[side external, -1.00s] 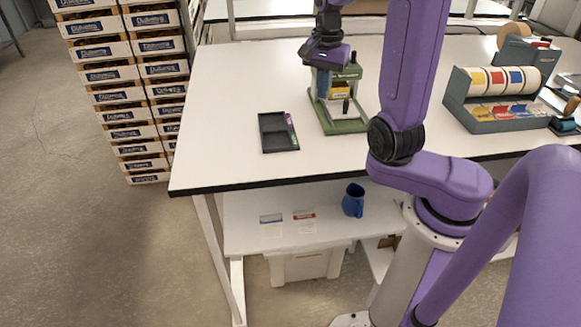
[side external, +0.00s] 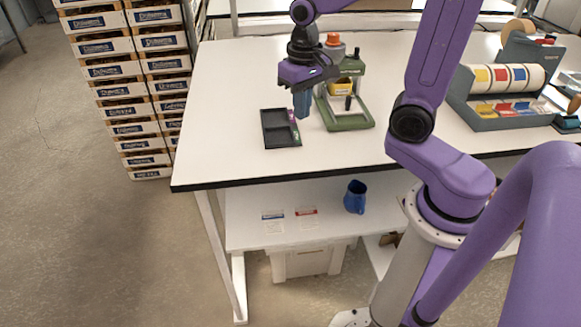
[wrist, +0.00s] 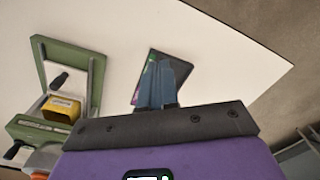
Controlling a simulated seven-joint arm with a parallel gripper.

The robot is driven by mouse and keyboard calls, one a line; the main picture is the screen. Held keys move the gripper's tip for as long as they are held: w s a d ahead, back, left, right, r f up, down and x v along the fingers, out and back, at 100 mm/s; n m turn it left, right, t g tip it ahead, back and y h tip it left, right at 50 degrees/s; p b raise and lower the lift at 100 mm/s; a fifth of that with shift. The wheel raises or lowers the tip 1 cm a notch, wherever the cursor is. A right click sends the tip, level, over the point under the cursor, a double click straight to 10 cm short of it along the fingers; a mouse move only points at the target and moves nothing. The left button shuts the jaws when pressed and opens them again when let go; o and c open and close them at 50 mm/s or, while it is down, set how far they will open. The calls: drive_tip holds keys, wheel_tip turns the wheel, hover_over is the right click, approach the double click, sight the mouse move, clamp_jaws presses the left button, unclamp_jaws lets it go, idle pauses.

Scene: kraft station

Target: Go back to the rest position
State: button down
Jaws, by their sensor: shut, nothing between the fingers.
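My gripper (side external: 302,104) is shut and empty, its blue fingers pointing down above the table. In the side view it hangs just above and beside the right edge of a black two-part tray (side external: 267,128). In the wrist view the fingers (wrist: 165,84) cover part of the tray (wrist: 184,66). A small item with purple and green on it (side external: 296,132) lies along the tray's right side and is partly hidden by the fingers.
A green stand (side external: 346,123) with a yellow block (side external: 341,87) is close to the right of my gripper. A grey tape dispenser (side external: 500,115) stands farther right. The white table (side external: 225,100) is clear at left. Stacked boxes (side external: 108,50) stand beyond its left edge.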

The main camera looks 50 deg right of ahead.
drive_tip(key=s+a+n, duration=0.2)
drive_tip(key=s+n, duration=0.5)
drive_tip(key=s, duration=0.1)
drive_tip(key=s+a+n, duration=0.2)
drive_tip(key=s+n, duration=0.5)
drive_tip(key=s, duration=0.2)
drive_tip(key=shift+s+a+f, duration=0.15)
drive_tip(key=shift+a+f, duration=0.15)
drive_tip(key=shift+f, duration=0.1)
drive_tip(key=c, duration=1.6)
unclamp_jaws()
drive_tip(key=shift+s+n, duration=0.25)
drive_tip(key=shift+n, duration=0.15)
drive_tip(key=shift+c, duration=0.2)
drive_tip(key=o, duration=0.5)
drive_tip(key=shift+o, duration=0.2)
drive_tip(key=shift+w+d+r+n, duration=0.1)
drive_tip(key=shift+w+r+n, duration=0.1)
drive_tip(key=shift+w+n, duration=0.15)
wheel_tip(320, 180, up, 12)
drive_tip(key=n, duration=1.1)
hover_over(349, 97)
wheel_tip(349, 97, down, 18)
drive_tip(key=shift+d+r, duration=0.1)
drive_tip(key=shift+r, duration=0.05)
drive_tip(key=shift+w, duration=0.1)
clamp_jaws()
